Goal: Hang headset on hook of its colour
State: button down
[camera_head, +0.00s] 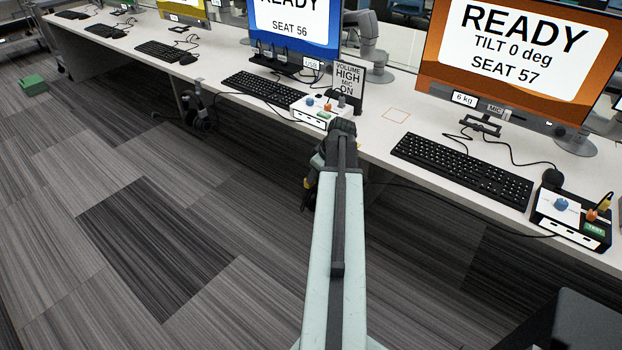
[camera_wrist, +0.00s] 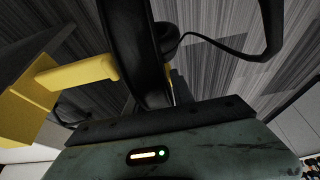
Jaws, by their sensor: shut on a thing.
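My gripper (camera_head: 322,168) is at the far end of my pale arm, beside and below the desk's front edge. It is shut on a black headset (camera_wrist: 135,50), whose padded, curved part fills the middle of the wrist view, with a thin cable looping right. The fingertips are hidden there. A yellow bar (camera_wrist: 75,70) on a yellow block (camera_wrist: 22,105) reaches from the left to beside the headset; I cannot tell whether they touch. A small yellow patch (camera_head: 308,183) also shows beside my gripper in the head view.
Another dark headset (camera_head: 200,112) hangs below the desk edge to the left. The long white desk (camera_head: 385,135) carries monitors, keyboards (camera_head: 462,168) and control boxes (camera_head: 322,108). A green box (camera_head: 33,85) lies on the carpet. The floor left of my arm is clear.

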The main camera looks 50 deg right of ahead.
jog(key=d+f+b, duration=0.1)
jog(key=d, duration=0.6)
jog(key=shift+d+f, duration=0.25)
dwell(0.4)
dwell(0.4)
jog(key=c, duration=1)
grip_release()
jog(key=p+v, duration=0.6)
jog(key=v, duration=0.2)
jog(key=shift+s+p, duration=0.1)
jog(key=shift+p, duration=0.3)
jog(key=shift+f, duration=0.1)
